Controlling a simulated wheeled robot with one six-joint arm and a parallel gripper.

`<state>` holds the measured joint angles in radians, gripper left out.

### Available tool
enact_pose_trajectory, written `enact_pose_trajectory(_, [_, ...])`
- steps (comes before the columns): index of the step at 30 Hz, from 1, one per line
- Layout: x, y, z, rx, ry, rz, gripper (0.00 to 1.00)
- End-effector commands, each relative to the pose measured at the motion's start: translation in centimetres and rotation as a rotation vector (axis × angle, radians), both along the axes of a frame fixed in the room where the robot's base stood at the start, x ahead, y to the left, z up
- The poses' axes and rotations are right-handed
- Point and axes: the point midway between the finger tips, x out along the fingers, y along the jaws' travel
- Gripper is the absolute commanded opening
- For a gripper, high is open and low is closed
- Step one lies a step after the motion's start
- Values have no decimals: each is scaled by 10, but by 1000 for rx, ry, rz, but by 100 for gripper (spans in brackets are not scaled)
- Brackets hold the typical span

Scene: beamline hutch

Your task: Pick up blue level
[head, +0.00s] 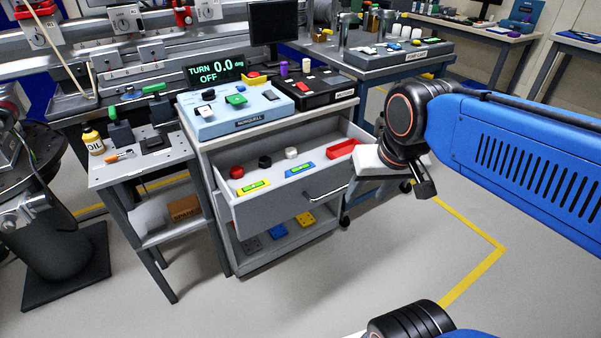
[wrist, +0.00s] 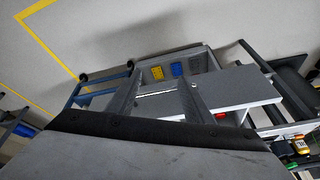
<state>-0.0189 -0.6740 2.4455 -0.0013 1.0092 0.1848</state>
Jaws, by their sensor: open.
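The blue level (head: 300,170) lies flat in the open drawer (head: 275,208), near its front wall, with a green vial in its middle. A yellow level (head: 253,187) lies to its left and a red tray (head: 342,149) to its right. My gripper (head: 424,188) is to the right of the drawer in the head view, apart from the level and holding nothing. In the wrist view my gripper's two fingers (wrist: 158,92) stand apart. The blue level cannot be made out in the wrist view.
The drawer also holds a red knob (head: 236,172), a black knob (head: 265,162) and a white piece (head: 291,152). The cabinet top above carries a light-blue box (head: 235,113) and a black box (head: 316,90). A side table (head: 140,168) stands left. Floor in front is clear.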

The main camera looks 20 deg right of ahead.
Motion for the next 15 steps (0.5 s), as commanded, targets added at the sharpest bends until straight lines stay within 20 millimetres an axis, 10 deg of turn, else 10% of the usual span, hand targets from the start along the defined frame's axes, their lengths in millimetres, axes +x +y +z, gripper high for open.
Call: enact_pose_trajectory(15, [128, 23, 51, 153, 179, -526, 47])
